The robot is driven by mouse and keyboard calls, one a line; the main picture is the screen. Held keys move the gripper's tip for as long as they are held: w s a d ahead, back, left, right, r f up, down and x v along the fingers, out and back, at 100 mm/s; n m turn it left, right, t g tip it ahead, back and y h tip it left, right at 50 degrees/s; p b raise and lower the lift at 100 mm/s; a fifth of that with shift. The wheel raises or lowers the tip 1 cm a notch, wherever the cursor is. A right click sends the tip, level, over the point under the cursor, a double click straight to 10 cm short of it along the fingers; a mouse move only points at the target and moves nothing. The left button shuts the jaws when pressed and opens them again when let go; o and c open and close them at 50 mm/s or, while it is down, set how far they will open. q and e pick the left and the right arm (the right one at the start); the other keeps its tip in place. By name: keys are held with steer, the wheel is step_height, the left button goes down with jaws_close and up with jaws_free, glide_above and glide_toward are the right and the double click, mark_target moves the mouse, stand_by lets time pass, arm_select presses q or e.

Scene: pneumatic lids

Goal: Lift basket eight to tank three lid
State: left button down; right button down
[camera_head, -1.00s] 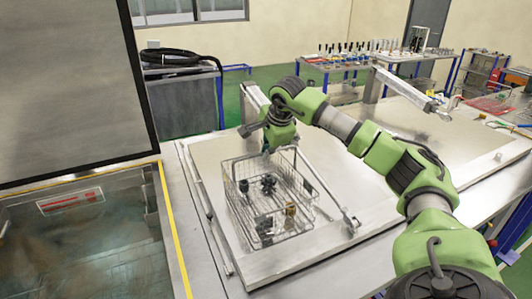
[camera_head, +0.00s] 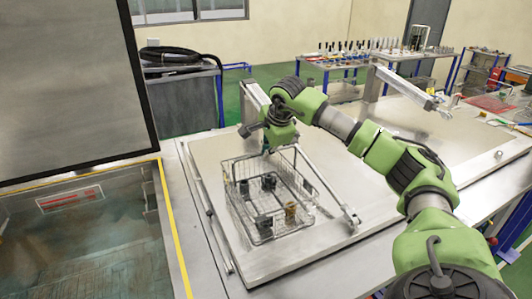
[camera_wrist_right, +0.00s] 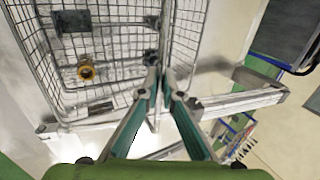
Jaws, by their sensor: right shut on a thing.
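The wire basket (camera_head: 240,200) stands above a large flat metal lid (camera_head: 213,158) in the head view, with several dark parts and a brass-coloured one inside. I cannot tell whether it touches the lid. My right gripper (camera_head: 267,150) is at the basket's far rim. In the right wrist view, the teal fingers of the right gripper (camera_wrist_right: 162,78) are shut on the rim of the basket (camera_wrist_right: 112,70). The numbers of the basket and lid are not readable. My left gripper is not in view.
An open tank (camera_head: 85,245) of murky liquid lies at the left, below a raised dark panel (camera_head: 65,80). A metal bar (camera_head: 325,185) runs close along the basket's right side. A second flat lid (camera_head: 430,130) lies at the right. Benches with tools (camera_head: 345,62) stand behind.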

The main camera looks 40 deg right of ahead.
steer(key=c, duration=2.2)
jaws_free()
steer(key=shift+r, duration=0.25)
steer(key=shift+o, duration=0.2)
steer(key=shift+s+a, duration=0.1)
steer(key=shift+a, duration=0.05)
steer(key=w+r+p+v, duration=0.1)
steer(key=w+p+v, duration=0.1)
steer(key=v, duration=0.9)
steer(key=w+d+r+p+v, duration=0.1)
steer(key=w+p+v, duration=0.1)
steer(key=v, duration=0.9)
steer(key=shift+w+r+p, duration=0.15)
steer(key=shift+r+p, duration=0.35)
steer(key=shift+p, duration=0.4)
